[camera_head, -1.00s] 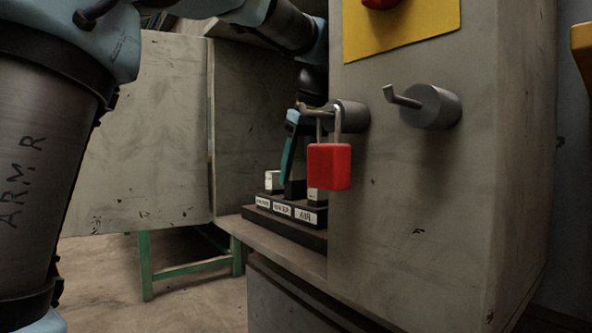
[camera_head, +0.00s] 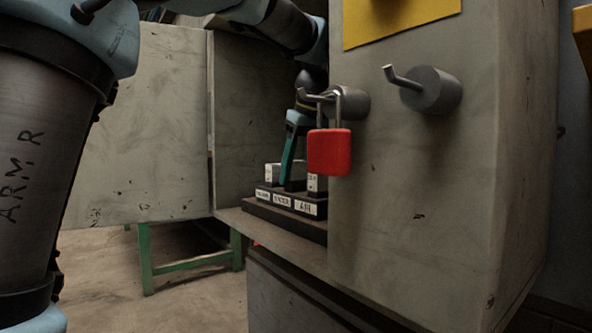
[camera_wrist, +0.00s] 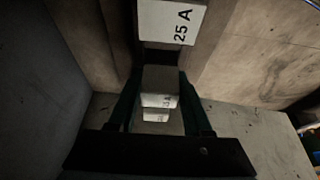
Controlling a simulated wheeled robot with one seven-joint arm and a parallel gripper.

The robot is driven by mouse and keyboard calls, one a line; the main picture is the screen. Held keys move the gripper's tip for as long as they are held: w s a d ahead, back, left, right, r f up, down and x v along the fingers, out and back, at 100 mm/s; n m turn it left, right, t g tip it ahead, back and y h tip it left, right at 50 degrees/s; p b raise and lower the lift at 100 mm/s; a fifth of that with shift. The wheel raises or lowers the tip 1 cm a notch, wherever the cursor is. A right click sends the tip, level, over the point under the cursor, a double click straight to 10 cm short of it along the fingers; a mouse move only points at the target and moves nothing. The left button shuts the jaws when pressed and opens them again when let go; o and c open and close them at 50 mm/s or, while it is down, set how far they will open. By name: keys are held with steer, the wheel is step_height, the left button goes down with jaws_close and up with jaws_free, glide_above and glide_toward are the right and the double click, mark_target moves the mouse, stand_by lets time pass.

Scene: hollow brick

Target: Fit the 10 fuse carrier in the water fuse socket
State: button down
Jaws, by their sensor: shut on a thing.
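A dark fuse block (camera_head: 262,209) stands on the cabinet floor with a row of white labels; the middle one reads WATER (camera_head: 283,200), the right one AIR (camera_head: 306,207). My gripper (camera_head: 291,172) reaches down over the middle, water position. In the wrist view my gripper (camera_wrist: 160,100) is shut on a greyish fuse carrier (camera_wrist: 160,78) between its teal fingers; its rating cannot be read. White carriers stand to the left (camera_head: 271,173) and right (camera_head: 316,184) of my gripper. A 25 A carrier (camera_wrist: 172,22) shows at the wrist view's top. The carrier's lower end and seating are hidden.
A green-legged stand (camera_head: 146,262) is at the left.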

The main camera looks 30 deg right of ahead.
steer(key=shift+f, duration=0.45)
steer(key=shift+c, duration=1.3)
jaws_free()
steer(key=p+v, duration=0.3)
steer(key=v, duration=0.4)
steer(key=shift+r+p, duration=0.2)
steer(key=shift+p, duration=0.15)
steer(key=shift+s, duration=0.1)
